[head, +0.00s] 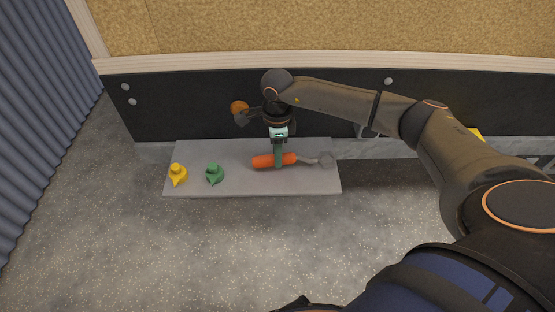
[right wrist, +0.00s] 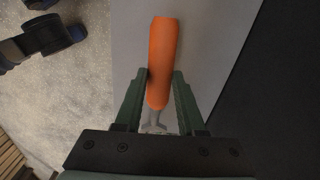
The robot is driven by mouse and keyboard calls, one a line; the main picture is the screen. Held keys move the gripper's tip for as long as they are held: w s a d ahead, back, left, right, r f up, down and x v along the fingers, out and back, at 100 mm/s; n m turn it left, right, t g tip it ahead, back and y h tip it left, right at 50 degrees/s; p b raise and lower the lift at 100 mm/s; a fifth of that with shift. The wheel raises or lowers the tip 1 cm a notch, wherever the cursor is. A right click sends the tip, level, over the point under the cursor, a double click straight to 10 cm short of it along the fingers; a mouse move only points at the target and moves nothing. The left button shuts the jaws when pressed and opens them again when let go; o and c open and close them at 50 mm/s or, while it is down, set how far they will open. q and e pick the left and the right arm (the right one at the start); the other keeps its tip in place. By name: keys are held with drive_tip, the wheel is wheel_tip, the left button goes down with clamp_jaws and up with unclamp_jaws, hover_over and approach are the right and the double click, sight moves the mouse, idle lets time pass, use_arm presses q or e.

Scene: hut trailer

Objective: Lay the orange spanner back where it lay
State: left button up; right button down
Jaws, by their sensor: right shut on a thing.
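The orange spanner has an orange handle (head: 265,161) and a grey metal head (head: 325,160). In the head view it shows at the right part of a grey slab (head: 235,184), its handle to the left and its head to the right. My right gripper (head: 278,164) points down from above and is shut on the spanner's handle near its metal end. In the right wrist view the green fingers (right wrist: 160,95) stand on both sides of the orange handle (right wrist: 163,50). Whether the spanner touches the slab cannot be told. My left gripper is not in view.
A yellow knobbed piece (head: 177,174) and a green one (head: 214,174) stand on the left part of the slab. A black panel (head: 190,105) rises right behind it, with corkboard (head: 300,25) above. The speckled floor in front is clear.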

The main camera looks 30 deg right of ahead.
wheel_tip(320, 180, down, 3)
drive_tip(key=shift+r, duration=0.2)
drive_tip(key=c, duration=0.5)
unclamp_jaws()
